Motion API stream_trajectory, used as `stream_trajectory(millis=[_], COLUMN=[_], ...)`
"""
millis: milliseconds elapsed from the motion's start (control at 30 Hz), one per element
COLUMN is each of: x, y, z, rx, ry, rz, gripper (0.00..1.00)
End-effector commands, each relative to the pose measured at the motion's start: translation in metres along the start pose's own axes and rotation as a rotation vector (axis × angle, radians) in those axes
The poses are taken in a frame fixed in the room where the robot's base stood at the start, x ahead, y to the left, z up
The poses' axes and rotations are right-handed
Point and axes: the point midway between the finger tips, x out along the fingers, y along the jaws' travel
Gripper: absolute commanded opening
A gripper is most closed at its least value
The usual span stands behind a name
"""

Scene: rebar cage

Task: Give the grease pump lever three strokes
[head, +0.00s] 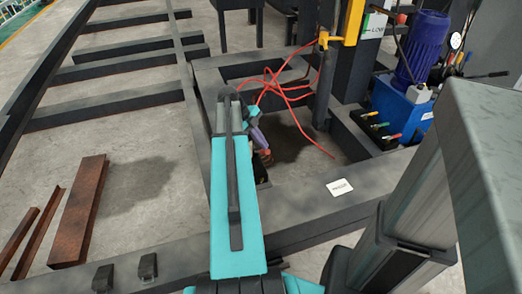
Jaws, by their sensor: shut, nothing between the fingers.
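My teal arm reaches forward over the dark steel frame. Its wrist bends down behind the arm link, and my gripper (265,158) shows small and partly hidden there, shut with nothing visible in it. A thin black lever-like rod (487,74) sticks out near a round gauge at the far right. I cannot tell for certain whether it is the grease pump lever. My gripper is well to the left of it and apart from it.
A blue power unit (399,108) with a blue motor (423,46) and several coloured handles stands at right. A yellow post (353,22) and loose red hose (291,92) are near the middle. Rusty steel pieces (78,212) lie on the open floor at left.

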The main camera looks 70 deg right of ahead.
Motion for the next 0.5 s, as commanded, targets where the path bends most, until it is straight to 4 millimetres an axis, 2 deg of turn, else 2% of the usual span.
stream_trajectory(millis=[200,500], x=[0.0073,0.0076], y=[0.0056,0.0057], z=[-0.0022,-0.0024], rx=[0.0,0.0], ry=[0.0,0.0], rz=[0.0,0.0], gripper=[0.0,0.0])
